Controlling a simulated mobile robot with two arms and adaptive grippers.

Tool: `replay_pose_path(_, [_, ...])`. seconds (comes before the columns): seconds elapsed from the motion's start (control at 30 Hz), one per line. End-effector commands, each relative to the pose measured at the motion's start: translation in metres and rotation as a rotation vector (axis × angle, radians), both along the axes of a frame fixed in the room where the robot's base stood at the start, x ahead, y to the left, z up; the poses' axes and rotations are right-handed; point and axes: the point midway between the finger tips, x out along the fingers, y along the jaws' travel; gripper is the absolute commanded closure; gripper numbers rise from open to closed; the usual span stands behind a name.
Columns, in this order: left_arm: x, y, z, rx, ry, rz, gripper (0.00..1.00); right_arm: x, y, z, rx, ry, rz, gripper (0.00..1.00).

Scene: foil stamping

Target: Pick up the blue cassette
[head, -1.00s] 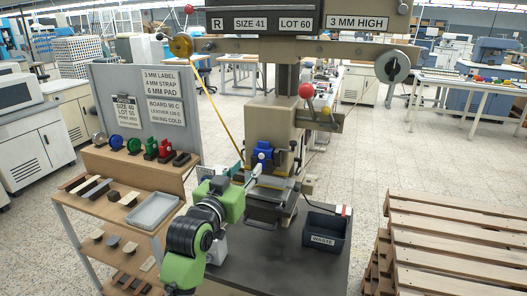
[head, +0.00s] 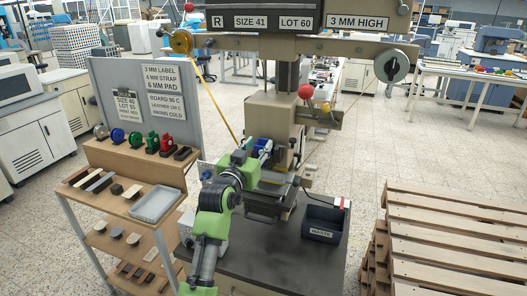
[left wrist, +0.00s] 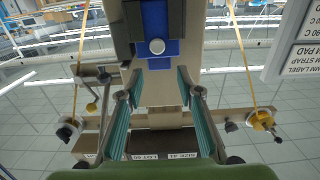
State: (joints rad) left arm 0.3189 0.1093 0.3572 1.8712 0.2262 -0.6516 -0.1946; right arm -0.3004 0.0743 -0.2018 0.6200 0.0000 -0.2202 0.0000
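The blue cassette (head: 263,144) sits on the front of the press, partly hidden behind my left gripper in the head view. In the left wrist view the blue cassette (left wrist: 158,61) shows a round pale knob and lies just beyond the fingertips, roughly between them. My left gripper (left wrist: 159,76) is open, with its teal fingers apart and nothing between them. In the head view the left gripper (head: 250,154) is close in front of the cassette; contact cannot be told. My right gripper is not in view.
The press (head: 282,118) stands on a dark table (head: 270,262). A waste bin (head: 324,224) is to its right. A wooden shelf (head: 112,207) with foil rolls and a grey tray (head: 156,204) is at the left. Wooden pallets (head: 455,236) are stacked at the right.

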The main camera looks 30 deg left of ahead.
Motion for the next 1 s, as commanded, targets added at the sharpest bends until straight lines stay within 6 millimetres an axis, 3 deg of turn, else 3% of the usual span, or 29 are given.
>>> replay_pose_path(0.03, [0.007,0.001,0.004,-0.002,0.001,-0.001,0.67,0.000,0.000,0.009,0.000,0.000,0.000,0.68])
replay_pose_path(0.23, [0.027,0.006,0.001,-0.002,-0.001,0.000,0.67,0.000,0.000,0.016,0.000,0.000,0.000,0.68])
replay_pose_path(0.57, [0.032,0.007,-0.001,-0.001,-0.001,0.000,0.67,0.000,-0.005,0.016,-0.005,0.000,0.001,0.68])
replay_pose_path(0.7, [0.032,0.007,-0.001,-0.001,-0.001,0.000,0.98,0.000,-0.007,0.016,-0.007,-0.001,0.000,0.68])
replay_pose_path(1.0, [0.031,0.007,0.000,-0.001,-0.002,0.000,1.00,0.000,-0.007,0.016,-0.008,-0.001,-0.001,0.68])
